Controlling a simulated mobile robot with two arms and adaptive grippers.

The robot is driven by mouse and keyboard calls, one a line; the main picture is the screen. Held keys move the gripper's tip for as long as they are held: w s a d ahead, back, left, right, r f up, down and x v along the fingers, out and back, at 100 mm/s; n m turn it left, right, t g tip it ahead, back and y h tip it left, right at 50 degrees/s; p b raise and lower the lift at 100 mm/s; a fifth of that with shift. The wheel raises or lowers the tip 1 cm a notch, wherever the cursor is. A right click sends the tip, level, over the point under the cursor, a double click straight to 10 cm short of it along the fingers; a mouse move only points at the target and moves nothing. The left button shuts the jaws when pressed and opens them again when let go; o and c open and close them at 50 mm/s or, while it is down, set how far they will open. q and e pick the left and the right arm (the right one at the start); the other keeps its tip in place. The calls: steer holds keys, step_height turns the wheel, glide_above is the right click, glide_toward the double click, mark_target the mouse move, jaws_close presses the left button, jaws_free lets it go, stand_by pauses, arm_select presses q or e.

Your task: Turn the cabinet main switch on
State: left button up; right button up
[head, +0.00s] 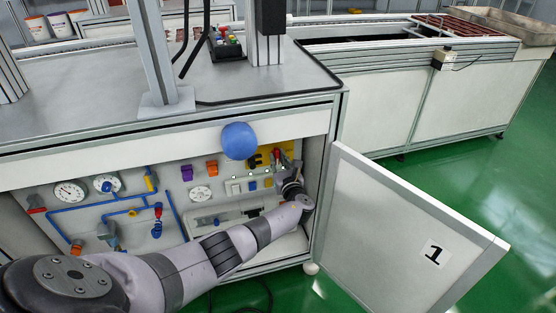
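The cabinet (165,125) stands open below a grey worktop, with its white door (395,232), marked 1, swung out to the right. Inside, at the upper right of the back panel, is a yellow plate with a red and black part (277,156), which looks like the main switch; its handle position is too small to tell. My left arm reaches in from the lower left. My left gripper (286,172) is at the right side of the opening, just below and in front of that plate. Its fingers are small and partly hidden, so contact and opening are unclear. My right gripper is out of view.
Gauges (70,192), blue pipes and valves fill the panel's left. A blue ball (239,141) shows at the cabinet's upper front edge. Purple and orange parts (199,171) sit below it. The right cabinet wall and open door border the gripper's side. Green floor is clear beyond the door.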

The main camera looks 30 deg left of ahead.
arm_select(q)
steer(key=shift+o, duration=1)
steer(key=shift+d, duration=0.1)
steer(key=shift+s+d, duration=0.2)
steer(key=shift+s, duration=0.05)
steer(key=v, duration=1.1)
steer(key=shift+s, duration=0.1)
